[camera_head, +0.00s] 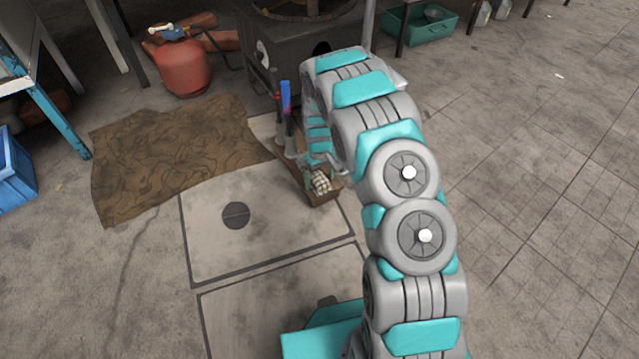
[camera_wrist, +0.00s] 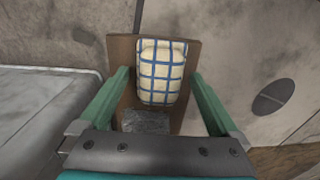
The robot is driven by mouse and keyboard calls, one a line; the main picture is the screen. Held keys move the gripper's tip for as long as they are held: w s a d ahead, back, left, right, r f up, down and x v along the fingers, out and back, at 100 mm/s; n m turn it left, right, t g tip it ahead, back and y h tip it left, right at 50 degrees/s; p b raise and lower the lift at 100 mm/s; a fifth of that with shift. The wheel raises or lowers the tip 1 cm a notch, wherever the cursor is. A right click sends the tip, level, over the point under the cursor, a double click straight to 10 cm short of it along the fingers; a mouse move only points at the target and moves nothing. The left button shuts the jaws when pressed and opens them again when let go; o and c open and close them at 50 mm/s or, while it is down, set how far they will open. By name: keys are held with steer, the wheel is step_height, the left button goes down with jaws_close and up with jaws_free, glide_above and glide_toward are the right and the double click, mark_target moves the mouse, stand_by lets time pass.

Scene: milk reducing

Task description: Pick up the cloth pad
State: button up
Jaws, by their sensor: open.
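The cloth pad (camera_wrist: 162,72) is cream with a blue check and lies on the far end of a brown wooden board in the wrist view. It also shows, small, in the head view (camera_head: 320,182). My gripper (camera_wrist: 164,88) is open, with one green finger on each side of the board and the pad between and a little beyond them. The pad appears free of the fingers; I cannot tell the exact height gap. In the head view my gripper (camera_head: 322,170) is at the board, partly hidden by my arm.
The wooden board (camera_wrist: 121,62) also carries a dark grey block (camera_wrist: 146,122). In the head view, bottle-like items with a blue top (camera_head: 286,97) stand close by.

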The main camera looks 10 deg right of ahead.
mark_target(319, 178)
steer(key=shift+f, duration=0.1)
steer(key=shift+c, duration=0.3)
steer(key=c, duration=1.4)
steer(key=shift+o, duration=0.2)
steer(key=shift+r, duration=0.7)
step_height(319, 178, up, 2)
steer(key=shift+w+r+p, duration=0.1)
steer(key=shift+r+p, duration=0.1)
steer(key=shift+p, duration=0.2)
steer(key=s+r+p, duration=0.1)
steer(key=s, duration=1.5)
steer(key=shift+s+r, duration=0.1)
